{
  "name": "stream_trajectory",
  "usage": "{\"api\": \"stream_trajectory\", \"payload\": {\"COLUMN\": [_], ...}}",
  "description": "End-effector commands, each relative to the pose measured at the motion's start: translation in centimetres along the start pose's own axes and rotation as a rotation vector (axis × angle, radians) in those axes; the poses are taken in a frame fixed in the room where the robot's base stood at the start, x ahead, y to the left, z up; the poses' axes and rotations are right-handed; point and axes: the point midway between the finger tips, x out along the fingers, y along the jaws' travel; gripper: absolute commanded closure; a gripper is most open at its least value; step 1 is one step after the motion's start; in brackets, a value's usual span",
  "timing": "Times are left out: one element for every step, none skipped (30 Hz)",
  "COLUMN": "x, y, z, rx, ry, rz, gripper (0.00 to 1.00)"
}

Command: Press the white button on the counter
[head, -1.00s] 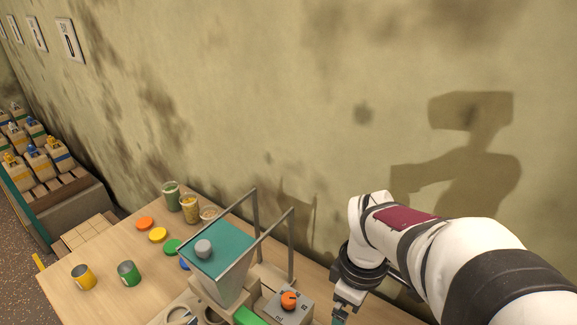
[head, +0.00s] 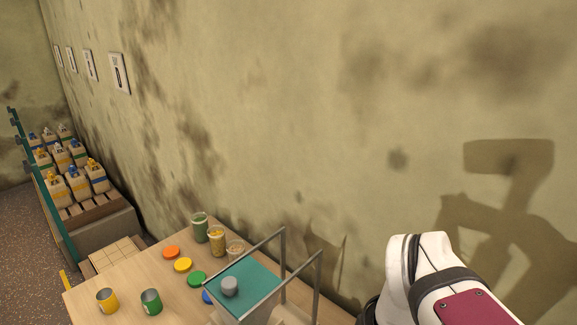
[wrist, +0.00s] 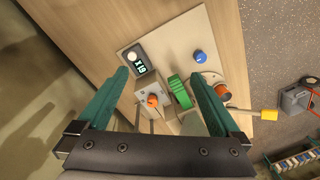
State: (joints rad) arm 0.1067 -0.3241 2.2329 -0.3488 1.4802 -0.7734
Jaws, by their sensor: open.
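A round white button (wrist: 132,57) sits on a pale plate (wrist: 160,42) on the wooden counter (wrist: 100,30), beside a small dark display reading X19 (wrist: 140,69). It shows in the wrist view, just beyond the tip of the left finger; the gap to it cannot be judged. My gripper (wrist: 160,76) is open and empty, its two teal fingers spread over the equipment. In the head view the button and my gripper are out of frame; only my white arm shows at the lower right.
In the wrist view, an orange knob (wrist: 153,100), a green part (wrist: 179,92) and a blue knob (wrist: 199,57) stand near the fingers. In the head view, a teal-lined hopper (head: 250,286) holds a grey piece (head: 229,286); jars, cans and coloured discs stand to its left.

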Motion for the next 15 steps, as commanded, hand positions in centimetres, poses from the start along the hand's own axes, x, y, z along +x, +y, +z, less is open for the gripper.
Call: {"api": "stream_trajectory", "payload": {"x": [1.1,1.9,2.8,3.4,3.9,4.4,4.7,4.9,5.0,5.1,5.1,5.0,5.0,5.0,5.0], "y": [-1.5,-2.3,-3.2,-3.8,-4.2,-4.7,-4.9,-5.0,-5.1,-5.1,-5.1,-5.1,-5.1,-5.1,-5.1], "z": [1.8,2.8,3.9,4.7,5.3,6.0,6.3,6.5,6.7,6.8,6.7,6.7,6.7,6.7,6.7], "rx": [0.148,0.253,0.377,0.46,0.528,0.602,0.641,0.669,0.691,0.697,0.699,0.698,0.698,0.698,0.698], "ry": [0.001,-0.001,-0.006,-0.01,-0.014,-0.02,-0.023,-0.024,-0.027,-0.028,-0.028,-0.028,-0.028,-0.028,-0.028], "rz": [-0.02,-0.032,-0.048,-0.058,-0.065,-0.074,-0.077,-0.08,-0.081,-0.082,-0.082,-0.082,-0.082,-0.082,-0.081], "gripper": [0.0,0.0,0.0,0.0,0.0,0.0,0.0,0.0,0.0,0.0,0.0,0.0,0.0,0.0,0.05]}}
